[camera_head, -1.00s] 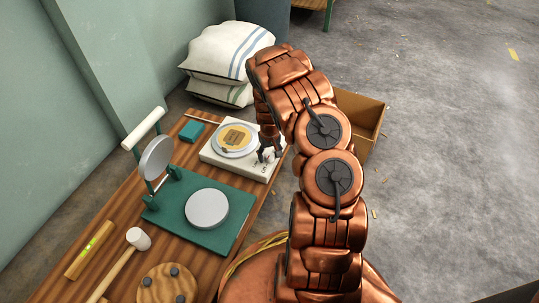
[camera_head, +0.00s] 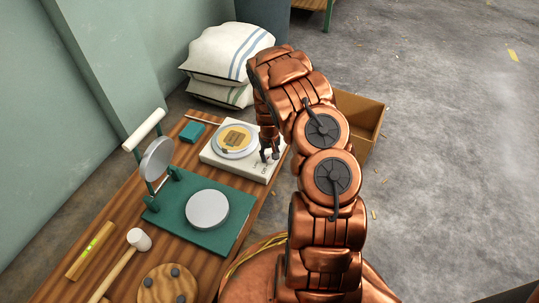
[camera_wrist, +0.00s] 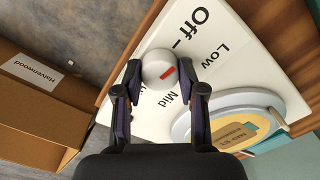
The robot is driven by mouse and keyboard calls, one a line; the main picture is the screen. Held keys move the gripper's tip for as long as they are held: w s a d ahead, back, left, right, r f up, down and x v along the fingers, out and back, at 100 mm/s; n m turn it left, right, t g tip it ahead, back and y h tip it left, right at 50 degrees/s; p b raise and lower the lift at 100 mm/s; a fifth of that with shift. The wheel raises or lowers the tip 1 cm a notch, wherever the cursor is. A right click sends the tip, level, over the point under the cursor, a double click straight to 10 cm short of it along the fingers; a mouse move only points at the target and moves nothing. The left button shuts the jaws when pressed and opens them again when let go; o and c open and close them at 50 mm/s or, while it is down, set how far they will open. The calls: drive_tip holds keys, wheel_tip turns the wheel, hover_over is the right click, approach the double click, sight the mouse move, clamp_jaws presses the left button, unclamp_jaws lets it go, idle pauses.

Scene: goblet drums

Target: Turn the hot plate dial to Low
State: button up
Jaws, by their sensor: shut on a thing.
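The hot plate (camera_head: 212,157) is a white box with a round grey top at the far end of the wooden bench; it also shows in the wrist view (camera_wrist: 245,70). Its dial (camera_wrist: 157,66) is a white round knob with a red mark on its right side. The labels Off, Low and Mid are printed beside it. The mark slants toward the labels' side; I cannot tell exactly which label it meets. My gripper (camera_wrist: 159,75) is shut on the dial, one finger on each side. In the head view my gripper (camera_head: 269,156) reaches down at the hot plate's right edge.
A cardboard box (camera_head: 361,118) stands on the floor right of the bench and shows in the wrist view (camera_wrist: 50,115). A green press (camera_head: 180,222), mallet (camera_head: 138,240) and level (camera_head: 92,247) lie nearer on the bench. Sacks (camera_head: 225,50) are stacked beyond it.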

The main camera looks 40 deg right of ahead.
sight(270, 156)
drive_tip(key=m+p, duration=0.1)
drive_tip(key=m, duration=0.4)
drive_tip(key=shift+p, duration=0.3)
drive_tip(key=m, duration=0.5)
drive_tip(key=shift+m, duration=0.4)
drive_tip(key=o, duration=1.1)
drive_tip(key=shift+o, duration=0.2)
drive_tip(key=shift+r, duration=0.1)
drive_tip(key=shift+w+d+r, duration=0.1)
drive_tip(key=shift+r, duration=0.75)
wheel_tip(270, 156, up, 10)
